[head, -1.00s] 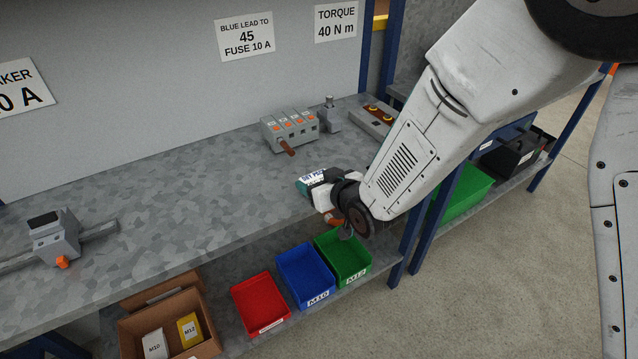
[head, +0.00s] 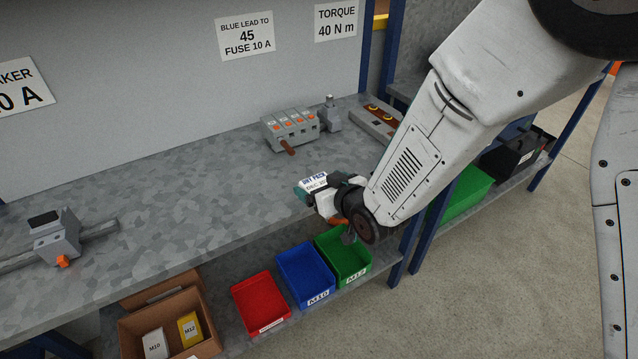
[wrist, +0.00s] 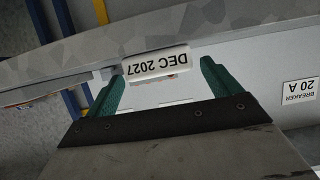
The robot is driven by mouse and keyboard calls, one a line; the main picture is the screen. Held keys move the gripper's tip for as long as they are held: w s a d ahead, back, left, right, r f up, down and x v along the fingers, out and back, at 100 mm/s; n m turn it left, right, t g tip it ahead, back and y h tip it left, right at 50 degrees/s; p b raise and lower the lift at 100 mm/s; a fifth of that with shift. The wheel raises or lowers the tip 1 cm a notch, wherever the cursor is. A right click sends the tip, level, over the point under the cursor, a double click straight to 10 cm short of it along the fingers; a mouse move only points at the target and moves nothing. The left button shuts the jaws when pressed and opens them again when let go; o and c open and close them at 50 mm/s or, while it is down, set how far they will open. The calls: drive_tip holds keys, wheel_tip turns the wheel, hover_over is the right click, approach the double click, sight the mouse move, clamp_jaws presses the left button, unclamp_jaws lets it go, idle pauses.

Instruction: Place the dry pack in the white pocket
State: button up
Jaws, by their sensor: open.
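The dry pack (head: 316,181) is a small white packet with printed lettering, at the front edge of the bench in the head view. In the wrist view its "DEC 2027" face (wrist: 157,63) shows upside down between the fingertips. My gripper (head: 312,190) has teal fingers and is at the pack; in the wrist view the fingers (wrist: 162,78) stand apart on either side of it. A gap shows by the right finger; contact on the left is unclear. I cannot make out a white pocket in either view.
A grey breaker block (head: 290,128) stands at the back of the bench and a grey device (head: 57,236) at left. Below are red (head: 260,303), blue (head: 305,275) and green (head: 343,257) bins and a cardboard box (head: 171,325). The middle bench top is clear.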

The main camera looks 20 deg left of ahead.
drive_tip(key=v, duration=1)
drive_tip(key=shift+s+d+r, duration=0.2)
